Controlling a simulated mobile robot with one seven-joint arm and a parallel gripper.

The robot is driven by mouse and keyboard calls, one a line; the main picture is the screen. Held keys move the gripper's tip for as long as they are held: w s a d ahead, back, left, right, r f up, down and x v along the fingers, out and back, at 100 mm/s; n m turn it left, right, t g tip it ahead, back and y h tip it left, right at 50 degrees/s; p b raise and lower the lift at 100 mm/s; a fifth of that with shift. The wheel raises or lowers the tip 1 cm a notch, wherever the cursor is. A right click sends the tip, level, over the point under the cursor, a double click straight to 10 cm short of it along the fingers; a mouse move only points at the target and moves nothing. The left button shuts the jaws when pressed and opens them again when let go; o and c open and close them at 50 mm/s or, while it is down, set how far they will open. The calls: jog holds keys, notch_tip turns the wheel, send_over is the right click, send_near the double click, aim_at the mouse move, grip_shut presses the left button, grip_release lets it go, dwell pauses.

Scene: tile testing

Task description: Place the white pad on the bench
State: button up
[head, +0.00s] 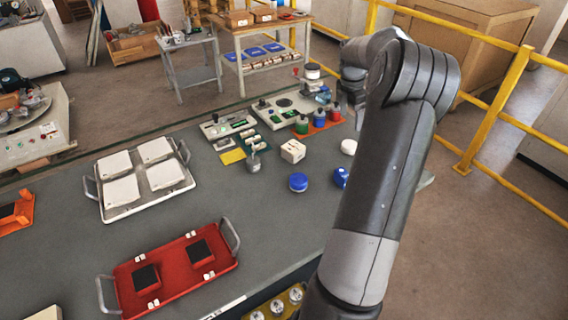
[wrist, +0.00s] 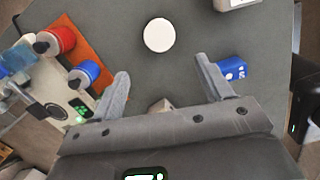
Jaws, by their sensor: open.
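A round white pad (head: 349,147) lies flat on the grey bench (head: 225,205), left of my arm in the head view. In the wrist view the white pad (wrist: 159,35) is a plain disc beyond my fingertips, with clear bench around it. My gripper (wrist: 164,68) is open, its two fingers apart with nothing held between them. It does not touch the pad. In the head view my arm crosses the right side, and the fingers cannot be made out there.
A blue box (wrist: 232,68) is close by the right finger. Red and blue bottles (wrist: 55,40) stand at left. A white block (head: 293,151) and round blue thing (head: 298,182) stand near the pad. A white tray (head: 108,213) and red tray (head: 122,272) lie left.

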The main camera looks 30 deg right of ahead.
jog(key=s+a+r+m+t+h, duration=0.1)
jog(key=a+r+m, duration=0.35)
jog(key=a, duration=0.85)
jog(key=s+a+r+m+t+h, duration=0.15)
jog(key=a+r, duration=0.55)
jog(key=a, duration=0.7)
jog(key=s+a+f+m+t+y, duration=0.1)
jog(key=s+a+m+t+y, duration=0.2)
jog(key=s+a+m, duration=0.6)
jog(key=s+a+y, duration=0.1)
jog(key=s+a, duration=0.8)
jog(key=a, duration=0.1)
jog(key=shift+s+f+m, duration=0.15)
jog(key=shift+s+m, duration=0.15)
jog(key=shift+s, duration=0.1)
jog(key=shift+o, duration=0.3)
jog(key=shift+a, duration=0.1)
